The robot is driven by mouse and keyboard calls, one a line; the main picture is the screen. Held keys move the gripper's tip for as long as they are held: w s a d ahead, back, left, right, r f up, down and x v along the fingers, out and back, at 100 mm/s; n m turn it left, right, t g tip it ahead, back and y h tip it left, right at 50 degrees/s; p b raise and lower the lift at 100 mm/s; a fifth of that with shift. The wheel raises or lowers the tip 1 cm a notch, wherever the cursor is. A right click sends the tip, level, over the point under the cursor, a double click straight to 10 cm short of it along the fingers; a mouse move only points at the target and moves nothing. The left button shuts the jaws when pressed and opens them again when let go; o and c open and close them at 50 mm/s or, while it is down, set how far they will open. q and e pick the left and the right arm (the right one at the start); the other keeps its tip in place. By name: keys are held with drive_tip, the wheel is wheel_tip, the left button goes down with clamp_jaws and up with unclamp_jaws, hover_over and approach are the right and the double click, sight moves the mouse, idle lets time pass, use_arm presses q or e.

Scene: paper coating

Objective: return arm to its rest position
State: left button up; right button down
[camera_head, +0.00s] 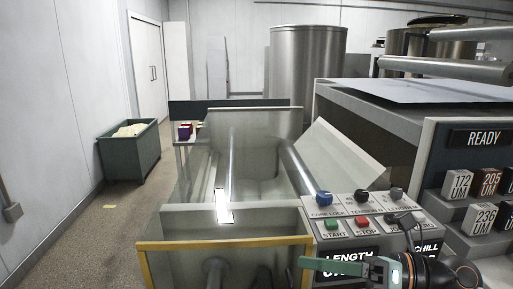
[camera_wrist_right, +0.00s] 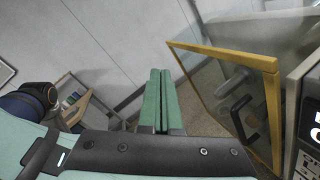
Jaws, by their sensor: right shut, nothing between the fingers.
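My right gripper (camera_head: 306,263) comes in at the bottom of the head view, its green fingers pointing left in front of the control panel. In the right wrist view its two green fingers (camera_wrist_right: 160,75) lie against each other, shut and empty. The panel (camera_head: 345,228) has a green START button (camera_head: 332,224), a red STOP button (camera_head: 362,222) and several knobs above them. The fingers appear apart from the panel and from the yellow-framed guard (camera_head: 225,242). The guard's yellow frame (camera_wrist_right: 272,66) also shows to the right of the fingers in the wrist view. My left gripper is not in view.
A clear-walled machine bay fills the middle. A READY display (camera_head: 485,138) with several numbered blocks stands at right. A green bin (camera_head: 131,158) stands on the floor at left. The floor (camera_head: 100,235) left of the guard is mostly free.

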drive_tip(key=d+f+m+t+h+p, duration=0.2)
drive_tip(key=d+f+m+t+h, duration=0.3)
drive_tip(key=m, duration=0.6)
drive_tip(key=f+m+t+h+p, duration=0.1)
drive_tip(key=f+m+t+h, duration=0.2)
drive_tip(key=f+m, duration=0.6)
drive_tip(key=d+f+m+t+h+p, duration=0.2)
drive_tip(key=d+f+m+t+h, duration=0.15)
drive_tip(key=m, duration=0.95)
drive_tip(key=s+a+f+m+g+h+p, duration=0.1)
drive_tip(key=s+f+m+g+h, duration=0.2)
drive_tip(key=s+f+m+g, duration=0.4)
drive_tip(key=s+f+m, duration=0.1)
drive_tip(key=s+f, duration=0.7)
drive_tip(key=f, duration=0.2)
drive_tip(key=shift+m, duration=0.3)
